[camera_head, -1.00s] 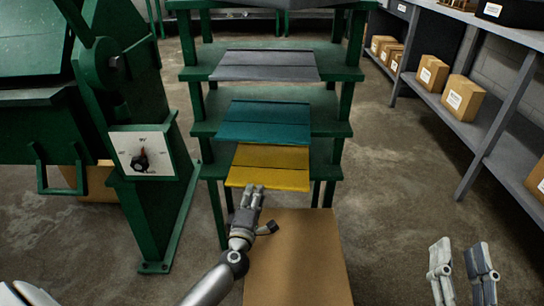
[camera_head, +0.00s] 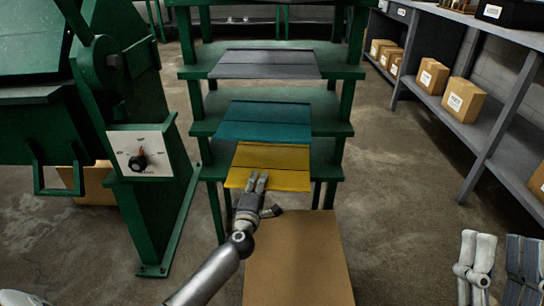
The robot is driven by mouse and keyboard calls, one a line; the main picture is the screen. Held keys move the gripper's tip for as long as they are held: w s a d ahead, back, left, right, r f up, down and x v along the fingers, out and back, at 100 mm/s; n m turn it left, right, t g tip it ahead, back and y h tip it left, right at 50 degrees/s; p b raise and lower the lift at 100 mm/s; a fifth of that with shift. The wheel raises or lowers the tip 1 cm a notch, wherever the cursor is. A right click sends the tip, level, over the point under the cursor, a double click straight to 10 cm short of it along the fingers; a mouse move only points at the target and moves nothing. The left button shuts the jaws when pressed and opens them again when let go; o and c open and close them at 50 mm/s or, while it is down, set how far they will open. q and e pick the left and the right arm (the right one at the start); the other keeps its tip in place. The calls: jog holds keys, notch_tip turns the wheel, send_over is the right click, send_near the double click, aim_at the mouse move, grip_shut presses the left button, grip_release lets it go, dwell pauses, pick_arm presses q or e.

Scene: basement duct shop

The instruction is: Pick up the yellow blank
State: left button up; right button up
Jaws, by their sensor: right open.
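The yellow blank (camera_head: 272,158) is a flat sheet with a crease line. It lies on the lowest visible shelf of a green stepped rack, its front part sticking out over the shelf edge. My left gripper (camera_head: 258,182) is at the blank's front edge, its fingertips overlapping the yellow in the picture. Its thumb stands off to the right, lower down. Whether the fingers touch the blank, or how far they are closed, I cannot tell. My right gripper (camera_head: 497,262) is at the lower right, open and empty, away from the rack.
A teal blank (camera_head: 263,121) and a grey blank (camera_head: 264,64) lie on the higher shelves of the green rack (camera_head: 335,130). A cardboard box (camera_head: 297,260) stands below the yellow blank. A green machine (camera_head: 150,200) is at left; grey shelving (camera_head: 480,135) with boxes is at right.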

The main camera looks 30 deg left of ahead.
pick_arm(q)
grip_shut()
dwell(0.5)
